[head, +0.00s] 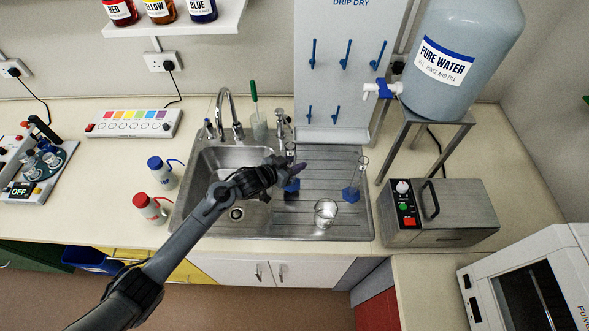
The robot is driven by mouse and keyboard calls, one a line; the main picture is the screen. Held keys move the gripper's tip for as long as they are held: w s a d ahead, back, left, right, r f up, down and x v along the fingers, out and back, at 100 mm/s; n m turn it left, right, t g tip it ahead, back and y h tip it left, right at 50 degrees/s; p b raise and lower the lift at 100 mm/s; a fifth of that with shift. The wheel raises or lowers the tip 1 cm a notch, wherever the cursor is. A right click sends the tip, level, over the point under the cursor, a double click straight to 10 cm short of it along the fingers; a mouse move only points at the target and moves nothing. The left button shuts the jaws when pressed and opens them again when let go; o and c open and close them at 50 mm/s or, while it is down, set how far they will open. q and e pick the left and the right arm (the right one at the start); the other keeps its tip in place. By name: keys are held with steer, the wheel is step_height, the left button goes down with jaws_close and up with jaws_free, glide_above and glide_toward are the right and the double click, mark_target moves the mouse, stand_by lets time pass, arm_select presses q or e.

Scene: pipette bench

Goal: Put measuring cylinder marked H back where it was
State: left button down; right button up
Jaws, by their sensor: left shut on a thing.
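My left gripper (286,172) reaches over the sink from the left and is shut on a clear measuring cylinder (291,150). The cylinder is upright, with its top above the gripper and its blue foot (292,187) below, over the left part of the drainer. I cannot tell whether the foot touches the drainer. A second clear measuring cylinder (357,173) with a blue foot stands upright on the drainer to the right. No letter H can be read on either cylinder. My right gripper is out of view.
A glass beaker (326,213) stands at the drainer's front. The sink bowl (235,160) with its tap (228,105) is on the left. A drip-dry pegboard (345,70) stands behind. A pure water tank (460,50) on a stand and a grey metal appliance (455,212) are on the right.

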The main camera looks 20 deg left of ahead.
arm_select(q)
step_height(320, 180, down, 4)
steer(key=shift+r, duration=0.25)
steer(key=shift+f, duration=0.1)
steer(key=shift+f, duration=0.15)
steer(key=c, duration=0.7)
jaws_free()
